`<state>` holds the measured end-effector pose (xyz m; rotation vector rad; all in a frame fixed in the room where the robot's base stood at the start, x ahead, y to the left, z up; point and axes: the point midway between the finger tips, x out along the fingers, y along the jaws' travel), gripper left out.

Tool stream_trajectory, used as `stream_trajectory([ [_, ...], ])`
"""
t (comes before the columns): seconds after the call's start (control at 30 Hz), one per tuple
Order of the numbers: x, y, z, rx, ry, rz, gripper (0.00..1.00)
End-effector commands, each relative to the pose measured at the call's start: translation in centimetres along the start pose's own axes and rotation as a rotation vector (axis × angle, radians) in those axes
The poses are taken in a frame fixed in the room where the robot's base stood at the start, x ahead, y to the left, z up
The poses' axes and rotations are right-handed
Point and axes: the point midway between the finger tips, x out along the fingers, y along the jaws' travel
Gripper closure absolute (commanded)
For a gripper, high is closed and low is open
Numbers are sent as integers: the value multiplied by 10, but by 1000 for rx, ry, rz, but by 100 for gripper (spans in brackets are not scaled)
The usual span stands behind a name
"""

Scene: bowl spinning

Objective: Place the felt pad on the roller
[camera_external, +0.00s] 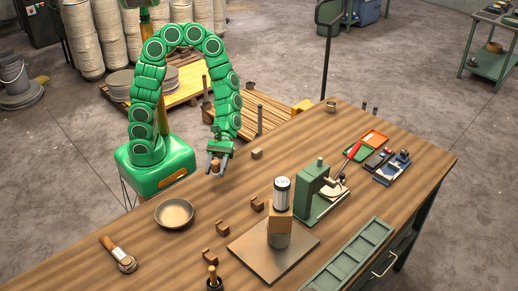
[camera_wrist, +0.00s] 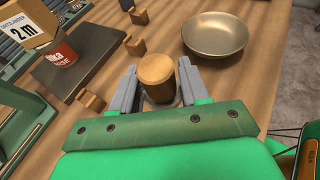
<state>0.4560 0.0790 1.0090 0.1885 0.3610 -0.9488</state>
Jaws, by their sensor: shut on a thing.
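My gripper (camera_external: 217,170) is shut on a short brown cylinder (camera_wrist: 157,72) with a pale rounded top. The cylinder (camera_external: 215,165) is near the table's left edge in the external view. I cannot make out a separate felt pad with certainty.
A shallow metal bowl (camera_external: 174,213) sits left of centre. Small brown blocks (camera_external: 257,204) stand in a row. A board (camera_external: 249,262) bears a stack of cans and a box. Behind it are a green machine (camera_external: 316,190) with a red lever and coloured trays (camera_external: 372,142).

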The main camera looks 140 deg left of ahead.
Motion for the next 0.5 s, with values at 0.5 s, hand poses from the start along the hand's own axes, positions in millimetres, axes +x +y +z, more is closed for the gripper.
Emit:
stream_trajectory([
  [0.5,59,-42,39,78,-1,-186,85],
])
